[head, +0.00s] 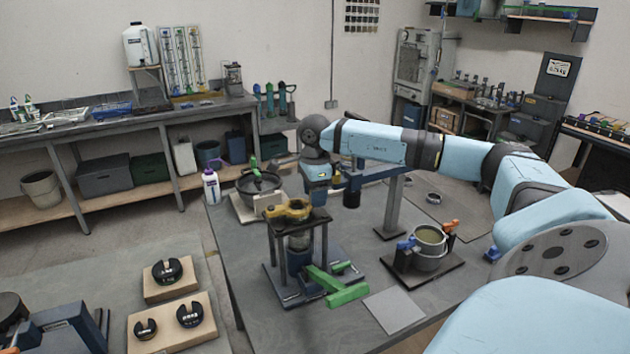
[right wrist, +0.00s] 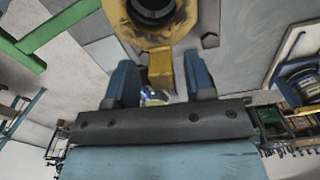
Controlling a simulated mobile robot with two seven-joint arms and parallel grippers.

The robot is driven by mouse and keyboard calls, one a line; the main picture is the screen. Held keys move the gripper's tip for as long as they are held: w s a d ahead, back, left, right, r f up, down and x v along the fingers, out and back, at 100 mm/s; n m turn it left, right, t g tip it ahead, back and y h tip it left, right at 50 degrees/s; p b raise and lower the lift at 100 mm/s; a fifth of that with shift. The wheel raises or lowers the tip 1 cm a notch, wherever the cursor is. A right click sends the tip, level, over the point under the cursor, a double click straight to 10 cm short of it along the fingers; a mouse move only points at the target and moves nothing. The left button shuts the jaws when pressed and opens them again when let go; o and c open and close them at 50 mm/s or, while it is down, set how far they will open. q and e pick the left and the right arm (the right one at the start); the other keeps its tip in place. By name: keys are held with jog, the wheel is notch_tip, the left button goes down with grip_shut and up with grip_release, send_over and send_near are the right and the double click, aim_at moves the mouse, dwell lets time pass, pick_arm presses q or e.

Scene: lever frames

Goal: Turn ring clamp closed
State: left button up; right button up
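The yellow ring clamp (head: 284,211) sits on top of a dark post stand (head: 270,245) on the grey table, left of centre in the head view. It also shows at the top of the right wrist view (right wrist: 183,17), with a dark round opening and a tab (right wrist: 160,70) pointing toward me. My right gripper (head: 319,200) is beside the ring, pointing down. In the right wrist view its two blue fingers (right wrist: 160,82) stand apart on either side of the tab, with a gap at each side. My left gripper is not in view.
A green lever (head: 345,294) sticks out low at the stand's front right. A pot with blue and orange clips (head: 428,250) stands to the right. A black pan (head: 259,183) and a white bottle (head: 211,187) are behind. A flat grey plate (head: 394,310) lies in front.

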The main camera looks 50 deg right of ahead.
notch_tip(320, 180, up, 14)
jog(key=shift+b, duration=0.45)
jog(key=shift+f, duration=0.15)
dwell(0.5)
